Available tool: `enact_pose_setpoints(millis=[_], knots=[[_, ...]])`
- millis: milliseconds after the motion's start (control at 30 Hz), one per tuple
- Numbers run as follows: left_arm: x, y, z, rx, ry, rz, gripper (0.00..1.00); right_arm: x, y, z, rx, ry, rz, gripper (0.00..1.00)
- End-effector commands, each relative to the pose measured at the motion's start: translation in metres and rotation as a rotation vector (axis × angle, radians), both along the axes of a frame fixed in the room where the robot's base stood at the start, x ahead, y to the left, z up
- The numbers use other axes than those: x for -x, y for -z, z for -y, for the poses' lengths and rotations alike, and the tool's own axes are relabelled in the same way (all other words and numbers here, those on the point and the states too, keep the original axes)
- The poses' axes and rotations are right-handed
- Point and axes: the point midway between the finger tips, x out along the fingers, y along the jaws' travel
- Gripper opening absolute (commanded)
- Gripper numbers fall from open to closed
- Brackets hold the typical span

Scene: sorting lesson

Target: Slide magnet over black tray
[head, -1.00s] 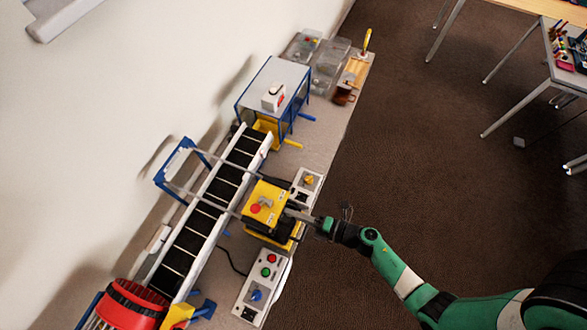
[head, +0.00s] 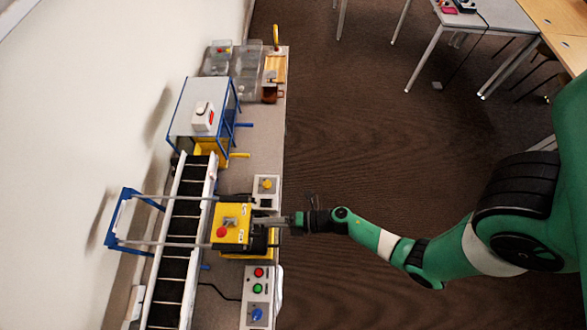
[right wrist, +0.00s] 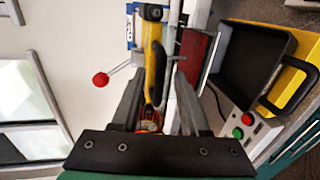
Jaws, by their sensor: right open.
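The magnet carriage, a yellow box (head: 231,236) with a red knob, sits on two grey rails at the conveyor's right side in the head view. The black tray (head: 259,242) shows partly beside and below it, over a yellow stand. In the right wrist view the black tray (right wrist: 240,70), with its looped handle, lies right of my fingers and looks empty. My right gripper (head: 262,221) is open at the carriage's right side. In the right wrist view, a yellow part with a black grip (right wrist: 153,70) shows between or beyond the fingers (right wrist: 160,80); contact cannot be told.
The conveyor (head: 180,250) runs along the wall under the rails. A control box with red and green buttons (head: 257,290) stands below the tray, and another with a yellow knob (head: 266,186) above. A blue-framed table (head: 190,115) stands farther up. Open floor lies right.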

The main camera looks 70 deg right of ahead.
Motion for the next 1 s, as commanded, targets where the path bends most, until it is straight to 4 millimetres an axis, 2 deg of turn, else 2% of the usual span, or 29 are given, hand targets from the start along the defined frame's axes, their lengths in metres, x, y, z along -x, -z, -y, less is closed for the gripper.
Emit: enact_pose_setpoints(millis=[300, 500, 733, 1000], knots=[[0.000, -0.014, 0.000, 0.000, 0.000, 0.000, 0.50, 0.052, -0.014, 0.018, -0.002, 0.011, -0.003, 0.45], [0.000, -0.017, 0.000, 0.000, 0.000, 0.000, 0.50, 0.078, -0.019, 0.027, -0.002, 0.011, -0.002, 0.45], [0.000, -0.018, 0.000, 0.000, 0.000, 0.000, 0.50, 0.097, -0.023, 0.034, 0.001, 0.007, 0.001, 0.45], [0.000, -0.018, 0.000, 0.000, 0.000, 0.000, 0.50, 0.104, -0.024, 0.033, -0.001, -0.001, 0.000, 0.45]])
